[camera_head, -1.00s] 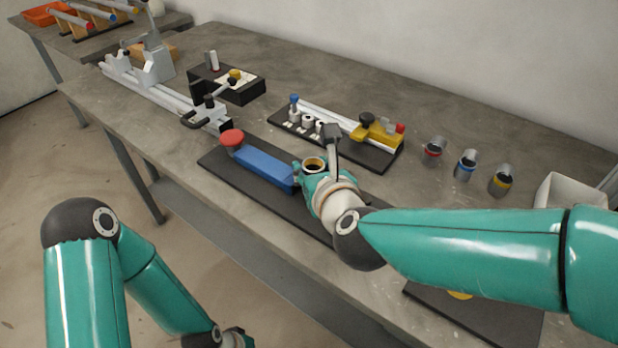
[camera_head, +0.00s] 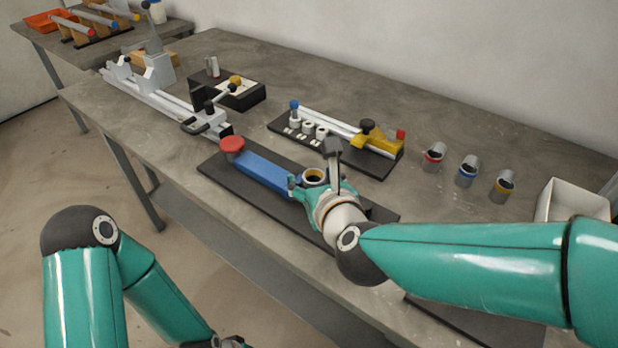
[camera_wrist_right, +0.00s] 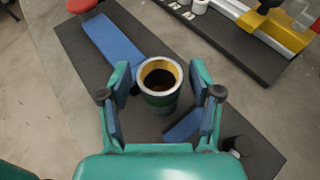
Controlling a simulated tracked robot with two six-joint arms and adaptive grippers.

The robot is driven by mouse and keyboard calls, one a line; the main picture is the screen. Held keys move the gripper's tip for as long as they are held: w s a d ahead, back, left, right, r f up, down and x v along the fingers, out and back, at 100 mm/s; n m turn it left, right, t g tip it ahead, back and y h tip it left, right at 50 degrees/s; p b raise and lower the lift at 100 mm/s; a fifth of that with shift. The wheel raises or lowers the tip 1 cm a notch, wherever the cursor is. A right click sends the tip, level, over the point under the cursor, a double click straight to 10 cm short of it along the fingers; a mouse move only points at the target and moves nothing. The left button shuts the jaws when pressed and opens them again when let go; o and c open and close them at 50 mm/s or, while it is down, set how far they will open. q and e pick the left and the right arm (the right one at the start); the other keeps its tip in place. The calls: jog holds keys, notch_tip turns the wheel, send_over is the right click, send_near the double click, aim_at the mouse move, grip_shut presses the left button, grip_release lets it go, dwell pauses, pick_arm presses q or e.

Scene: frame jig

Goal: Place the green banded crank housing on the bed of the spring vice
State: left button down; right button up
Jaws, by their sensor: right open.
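The crank housing, a short cup with a pale yellowish rim and a green band, stands upright between my right gripper's fingers in the right wrist view (camera_wrist_right: 160,84); its rim also shows in the head view (camera_head: 314,177). My right gripper (camera_wrist_right: 162,92) is open, with a visible gap on each side of the housing. What I take to be the spring vice has a dark base plate (camera_head: 215,172), a long blue block (camera_head: 262,172) and a red knob (camera_head: 232,146). The housing is over this plate near the blue block's end; its underside contact is hidden.
Red (camera_head: 433,157), blue (camera_head: 467,171) and yellow (camera_head: 502,187) banded cups stand at right near a white bin (camera_head: 570,203). A fixture with a yellow slide (camera_head: 378,141) lies behind the vice. A railed fixture (camera_head: 160,98) is farther left.

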jog(key=p+v, duration=0.1)
jog(key=v, duration=0.9)
jog(key=shift+s+r+p, duration=0.15)
jog(key=shift+r+p, duration=0.05)
jog(key=shift+p, duration=0.2)
jog(key=shift+s+d, duration=0.2)
jog(key=shift+s, duration=0.3)
